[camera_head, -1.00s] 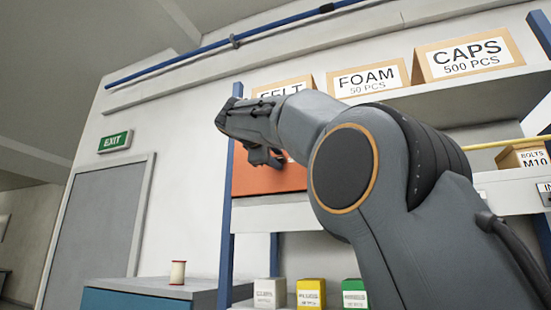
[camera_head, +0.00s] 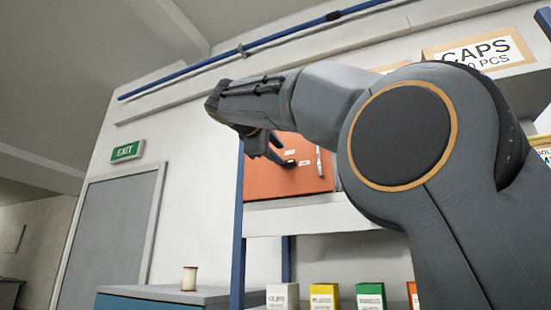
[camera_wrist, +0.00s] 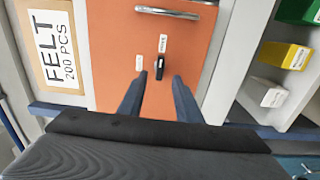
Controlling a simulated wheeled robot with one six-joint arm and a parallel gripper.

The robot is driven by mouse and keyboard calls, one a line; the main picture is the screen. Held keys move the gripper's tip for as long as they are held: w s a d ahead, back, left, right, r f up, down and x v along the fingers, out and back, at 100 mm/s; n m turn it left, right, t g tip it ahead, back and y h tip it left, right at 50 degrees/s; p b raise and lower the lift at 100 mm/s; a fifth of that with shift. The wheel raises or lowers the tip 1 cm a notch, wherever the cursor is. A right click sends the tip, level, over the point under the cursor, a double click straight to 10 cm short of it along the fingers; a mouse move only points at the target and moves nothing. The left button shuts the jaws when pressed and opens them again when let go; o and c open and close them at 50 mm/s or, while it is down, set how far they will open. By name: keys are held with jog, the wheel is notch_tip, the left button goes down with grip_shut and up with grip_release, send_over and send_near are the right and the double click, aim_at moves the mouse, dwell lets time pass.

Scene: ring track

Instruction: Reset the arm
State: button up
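My gripper shows in the wrist view (camera_wrist: 159,80) as two dark blue-grey fingers held apart, with nothing between them. They point at an orange cabinet door (camera_wrist: 112,60). A black latch or key-like part (camera_wrist: 160,67) on that door shows beyond the gap; whether the fingers touch it I cannot tell. In the head view my arm is raised and bent, reaching left across the shelving, and my gripper (camera_head: 275,152) hangs below the wrist in front of the orange door (camera_head: 315,180). The arm hides part of the door and the shelf labels.
Blue-posted shelving holds the CAPS box (camera_head: 482,52) above and small coloured boxes (camera_head: 323,297) below. The FELT box (camera_wrist: 54,45) shows in the wrist view. A spool (camera_head: 189,279) stands on a blue cabinet (camera_head: 150,300). An EXIT sign (camera_head: 126,151) hangs by a grey door (camera_head: 108,235).

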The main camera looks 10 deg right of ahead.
jog(key=w+f+g+y, duration=0.2)
jog(key=w+f, duration=0.1)
jog(key=f, duration=1.4)
jog(key=w+f+g+y, duration=0.3)
jog(key=f, duration=1.4)
jog(key=s+d+f+m+g+y, duration=0.15)
jog(key=s+f, duration=0.25)
jog(key=f, duration=0.7)
jog(key=s+d+f+m+g+y, duration=0.1)
jog(key=s+f+g, duration=0.15)
jog(key=f, duration=0.85)
jog(key=s+d+f+m+g+y, duration=0.1)
jog(key=s+f+m+g+y, duration=0.2)
jog(key=s+f, duration=2.3)
jog(key=s+m+g, duration=0.2)
jog(key=m, duration=0.3)
jog(key=shift+s+d+g, duration=0.25)
jog(key=shift+g, duration=0.05)
jog(key=shift+c, duration=0.4)
jog(key=shift+a, duration=0.1)
